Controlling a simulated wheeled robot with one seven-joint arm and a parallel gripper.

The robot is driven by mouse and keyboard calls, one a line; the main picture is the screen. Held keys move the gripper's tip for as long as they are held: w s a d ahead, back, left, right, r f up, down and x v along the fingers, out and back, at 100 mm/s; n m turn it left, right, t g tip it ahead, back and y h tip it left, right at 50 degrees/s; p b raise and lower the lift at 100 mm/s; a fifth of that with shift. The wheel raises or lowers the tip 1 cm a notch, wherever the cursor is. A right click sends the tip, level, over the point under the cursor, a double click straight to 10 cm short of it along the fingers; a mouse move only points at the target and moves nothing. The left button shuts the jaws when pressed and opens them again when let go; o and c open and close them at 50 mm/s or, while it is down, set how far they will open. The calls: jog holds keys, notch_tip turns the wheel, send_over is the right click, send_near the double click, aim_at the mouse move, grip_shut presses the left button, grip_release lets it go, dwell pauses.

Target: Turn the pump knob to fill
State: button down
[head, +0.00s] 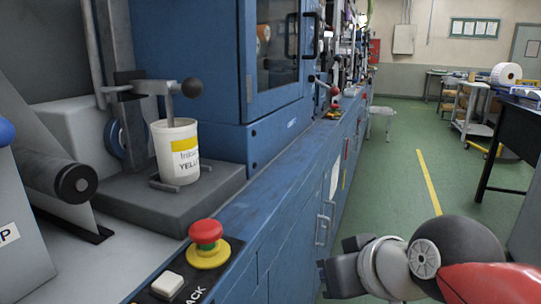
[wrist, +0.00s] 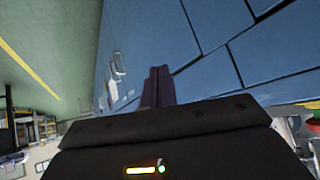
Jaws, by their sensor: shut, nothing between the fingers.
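A dark ball knob (head: 191,87) sits on the end of a grey lever above a white ink bucket (head: 177,152) with a yellow label, at the left of the head view. I cannot tell whether this is the pump knob, and no fill mark is readable. My gripper (head: 326,278) is low at the right in the head view, in front of the blue cabinets and well apart from the knob. In the wrist view its fingers (wrist: 156,86) are together and empty. The knob cannot be made out in the wrist view.
A red emergency button (head: 208,232) on a yellow base and a white push button (head: 167,284) are on the near panel. Blue cabinets (head: 285,225) with handles run along the machine. Green floor (head: 395,180) is open to the right, with a dark table (head: 515,120) beyond.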

jog(key=w+a+r+n+y+p, duration=0.1)
jog(key=a+r+n+y, duration=0.4)
jog(key=r, duration=1.3)
jog(key=w+a+r+n+t+y+p, duration=0.15)
jog(key=a+r+y, duration=0.4)
jog(key=r, duration=1.15)
jog(key=w+a+r+n+g+y+p, duration=0.1)
jog(key=a+r+n+y, duration=0.25)
jog(key=r+y, duration=0.95)
jog(key=w+a+r+h+p, duration=0.1)
jog(key=w+a+r+h, duration=0.1)
jog(key=a+r+h, duration=0.3)
jog(key=shift+n, duration=0.3)
jog(key=shift+r+t+h, duration=0.2)
jog(key=shift+t+h, duration=0.05)
jog(key=shift+s+a+f, duration=0.1)
jog(key=shift+s, duration=0.1)
jog(key=s+d+b, duration=0.2)
jog(key=s+d, duration=0.1)
jog(key=d, duration=0.2)
jog(key=shift+s+f+b, duration=0.2)
jog(key=shift+f+b, duration=0.2)
jog(key=shift+f, duration=0.05)
